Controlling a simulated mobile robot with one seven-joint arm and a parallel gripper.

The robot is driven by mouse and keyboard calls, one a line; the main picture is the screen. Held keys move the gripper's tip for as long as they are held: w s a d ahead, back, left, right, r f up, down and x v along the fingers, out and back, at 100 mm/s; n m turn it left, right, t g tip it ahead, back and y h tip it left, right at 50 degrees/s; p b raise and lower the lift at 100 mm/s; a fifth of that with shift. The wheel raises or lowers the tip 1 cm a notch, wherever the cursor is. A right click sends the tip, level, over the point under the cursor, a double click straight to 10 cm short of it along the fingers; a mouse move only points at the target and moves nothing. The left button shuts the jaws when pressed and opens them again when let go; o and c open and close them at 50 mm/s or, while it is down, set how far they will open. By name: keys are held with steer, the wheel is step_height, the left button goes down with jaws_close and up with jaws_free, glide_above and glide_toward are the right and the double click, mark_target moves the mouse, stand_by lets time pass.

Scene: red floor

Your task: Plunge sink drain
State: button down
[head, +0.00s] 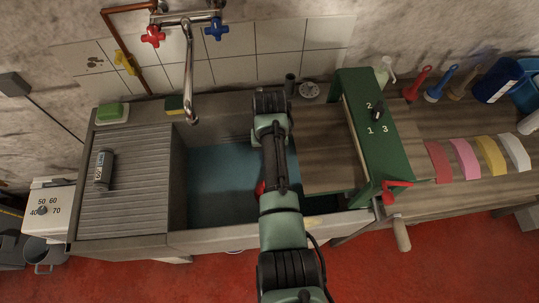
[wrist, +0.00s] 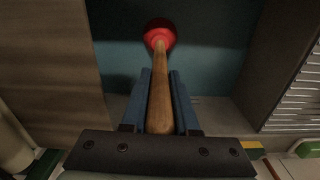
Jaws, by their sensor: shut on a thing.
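My gripper (wrist: 159,74) is shut on the wooden handle of a plunger (wrist: 160,88). The plunger's red cup (wrist: 160,33) points away from the gripper, over the teal basin of the sink (wrist: 215,75). In the head view the sink (head: 212,185) lies below my arm, which hides my gripper and most of the plunger. Only a bit of the red cup (head: 260,188) shows beside the arm, within the basin's outline. I cannot tell whether the cup touches the basin floor. The drain is not visible in either view.
A tap spout (head: 189,80) hangs over the sink's back edge. A ribbed drainboard (head: 130,190) with a can (head: 104,170) is at the left. A wooden board and a green stand (head: 372,150) are at the right. Brushes and coloured blocks lie further right.

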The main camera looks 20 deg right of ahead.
steer(key=shift+s+f+b, duration=0.1)
steer(key=shift+f+b, duration=0.5)
steer(key=shift+f, duration=0.1)
stand_by(1.1)
steer(key=shift+r, duration=0.15)
steer(key=shift+r+p, duration=0.6)
steer(key=shift+p, duration=0.15)
steer(key=shift+r, duration=0.1)
